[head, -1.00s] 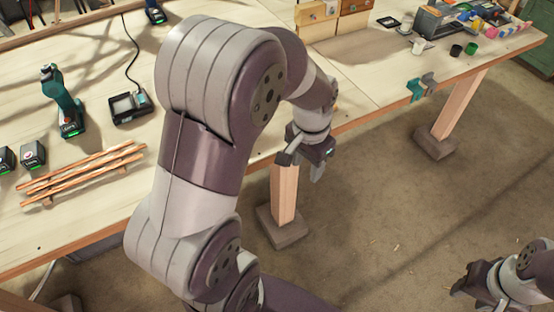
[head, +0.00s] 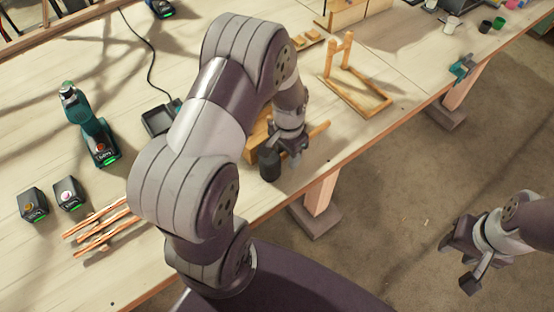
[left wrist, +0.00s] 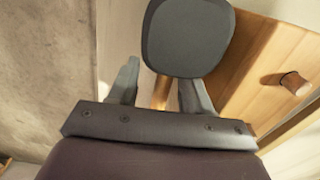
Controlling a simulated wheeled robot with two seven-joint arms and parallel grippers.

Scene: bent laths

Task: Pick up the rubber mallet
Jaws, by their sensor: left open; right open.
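The rubber mallet's dark head (head: 269,164) shows in the head view at the bench's front edge, just left of my left gripper (head: 292,158). In the left wrist view the grey head (left wrist: 188,38) is large, close beyond the fingers. My left gripper (left wrist: 160,88) is open there, and a strip of wood, seemingly the mallet's handle (left wrist: 161,92), shows between its fingers. I cannot tell whether they touch it. In the head view a wooden bar right of the gripper may be the handle's end. My right gripper (head: 461,262) is open and empty over the floor.
A wooden piece with a peg (left wrist: 295,83) lies close beside the mallet. A wooden frame (head: 355,85) stands to the right on the bench. A green drill (head: 92,125), two batteries, a charger and bent laths (head: 100,225) lie left. Floor is free at right.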

